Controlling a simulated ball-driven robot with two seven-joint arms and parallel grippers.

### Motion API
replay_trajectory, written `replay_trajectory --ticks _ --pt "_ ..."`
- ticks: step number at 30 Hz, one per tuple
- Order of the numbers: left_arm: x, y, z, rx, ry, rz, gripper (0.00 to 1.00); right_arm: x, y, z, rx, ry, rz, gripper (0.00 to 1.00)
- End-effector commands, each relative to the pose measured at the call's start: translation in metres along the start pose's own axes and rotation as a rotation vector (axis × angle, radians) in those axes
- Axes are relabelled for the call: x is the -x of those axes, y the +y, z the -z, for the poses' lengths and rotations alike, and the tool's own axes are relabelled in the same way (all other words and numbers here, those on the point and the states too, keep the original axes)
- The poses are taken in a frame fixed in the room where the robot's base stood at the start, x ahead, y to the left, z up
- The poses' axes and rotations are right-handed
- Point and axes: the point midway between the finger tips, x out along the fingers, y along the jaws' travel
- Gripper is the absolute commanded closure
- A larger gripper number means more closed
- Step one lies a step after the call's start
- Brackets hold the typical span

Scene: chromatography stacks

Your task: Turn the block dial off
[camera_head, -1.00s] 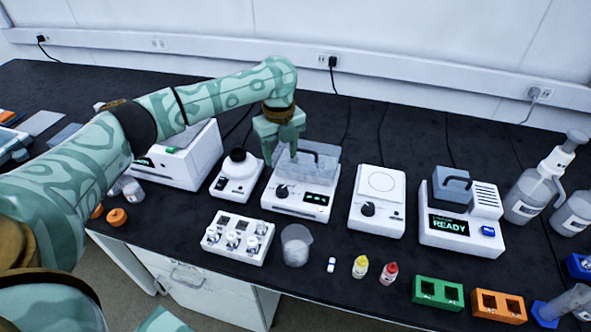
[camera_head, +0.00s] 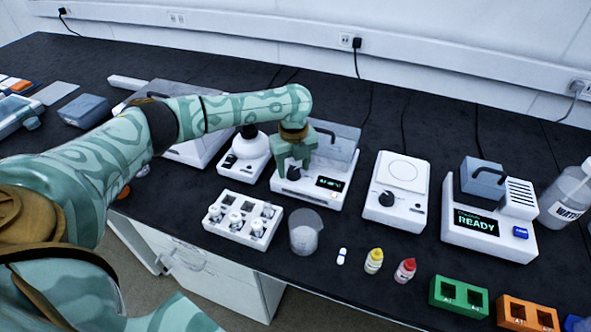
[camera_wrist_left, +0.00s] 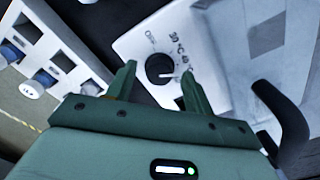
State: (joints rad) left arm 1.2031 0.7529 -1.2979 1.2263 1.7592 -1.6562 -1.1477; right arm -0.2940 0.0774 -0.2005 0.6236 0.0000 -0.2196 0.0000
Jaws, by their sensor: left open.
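The block (camera_head: 345,148) is a white unit with a clear lid and a small dark display with green characters. In the left wrist view its black dial (camera_wrist_left: 160,68) sits on the white front, with OFF on one side and temperature marks on the other. The dial's white pointer mark faces the temperature side, away from OFF. My left gripper (camera_head: 290,168) is above the block's front left corner. In the wrist view my left gripper (camera_wrist_left: 159,72) is open, with one finger on each side of the dial; I cannot tell if they touch it. The right gripper is not seen.
A white unit with a black bulb (camera_head: 244,152) stands close left. A balance-like unit with a black knob (camera_head: 396,185) stands right. In front are a vial rack (camera_head: 212,212) and a clear beaker (camera_head: 304,238). The lid's dark handle (camera_wrist_left: 283,115) rises beside my left gripper.

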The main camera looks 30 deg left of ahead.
Motion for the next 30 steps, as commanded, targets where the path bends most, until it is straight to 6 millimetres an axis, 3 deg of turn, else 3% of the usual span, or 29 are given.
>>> replay_trajectory --ticks 10,11,15,23,30 --pt "-0.005 0.000 0.000 0.000 0.000 0.001 0.48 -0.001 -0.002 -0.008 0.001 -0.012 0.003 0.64" --pt "-0.005 0.000 0.000 0.000 0.000 0.001 0.53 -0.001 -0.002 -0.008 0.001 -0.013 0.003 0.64" --pt "-0.005 0.000 0.000 0.000 0.000 0.000 0.92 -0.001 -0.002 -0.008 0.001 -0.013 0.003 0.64" --pt "-0.004 0.000 0.001 0.011 0.001 0.000 0.93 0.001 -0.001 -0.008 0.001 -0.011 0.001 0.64" --pt "-0.001 0.001 0.001 0.099 0.001 0.000 0.93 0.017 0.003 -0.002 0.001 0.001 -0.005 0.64"
